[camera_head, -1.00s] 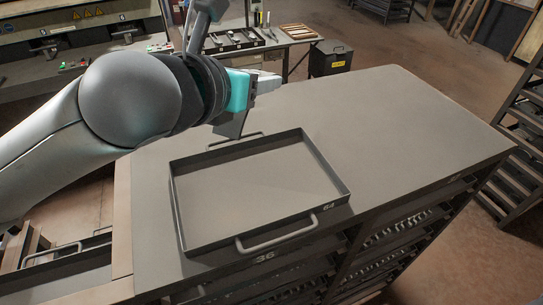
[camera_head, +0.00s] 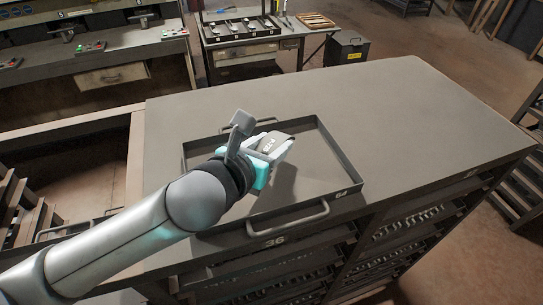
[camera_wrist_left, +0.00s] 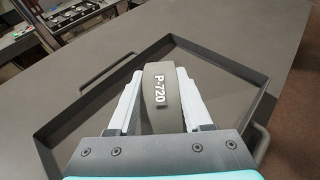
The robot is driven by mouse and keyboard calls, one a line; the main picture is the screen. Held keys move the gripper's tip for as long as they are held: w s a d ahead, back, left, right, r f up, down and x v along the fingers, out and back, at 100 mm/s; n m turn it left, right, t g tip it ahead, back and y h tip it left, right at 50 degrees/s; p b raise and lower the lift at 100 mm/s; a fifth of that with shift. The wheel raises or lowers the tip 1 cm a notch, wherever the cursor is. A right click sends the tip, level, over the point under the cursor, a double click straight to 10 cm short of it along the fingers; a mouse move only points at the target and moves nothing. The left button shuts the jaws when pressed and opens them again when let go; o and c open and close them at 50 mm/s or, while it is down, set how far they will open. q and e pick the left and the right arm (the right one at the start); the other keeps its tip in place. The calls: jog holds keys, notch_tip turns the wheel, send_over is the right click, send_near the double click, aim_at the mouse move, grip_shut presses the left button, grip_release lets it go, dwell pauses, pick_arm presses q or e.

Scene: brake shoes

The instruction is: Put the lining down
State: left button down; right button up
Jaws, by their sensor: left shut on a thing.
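In the head view the lining (camera_head: 276,143) and my left gripper (camera_head: 268,150) are over the shallow grey tray (camera_head: 345,172) marked 64. The tray has a handle at its near and far sides and its visible floor is bare. I cannot tell whether the lining touches the tray floor. My right gripper is not in view.
The tray sits on a grey cabinet top (camera_head: 420,110), with wide clear room to its right. Racks of parts show below the top. Behind are a workbench with small tools (camera_head: 240,35), a dark bin (camera_head: 346,50) and a bench with a drawer (camera_head: 113,76).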

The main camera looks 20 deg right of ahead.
pick_arm(q)
jog(key=shift+f, duration=1.65)
jog(key=shift+f, duration=0.15)
jog(key=shift+c, duration=1.6)
grip_release()
jog(key=shift+s+a+r, duration=0.1)
jog(key=shift+s+r, duration=0.05)
jog(key=shift+r, duration=0.05)
jog(key=v, duration=1.1)
jog(key=shift+s+a+r, duration=0.2)
jog(key=shift+a, duration=0.05)
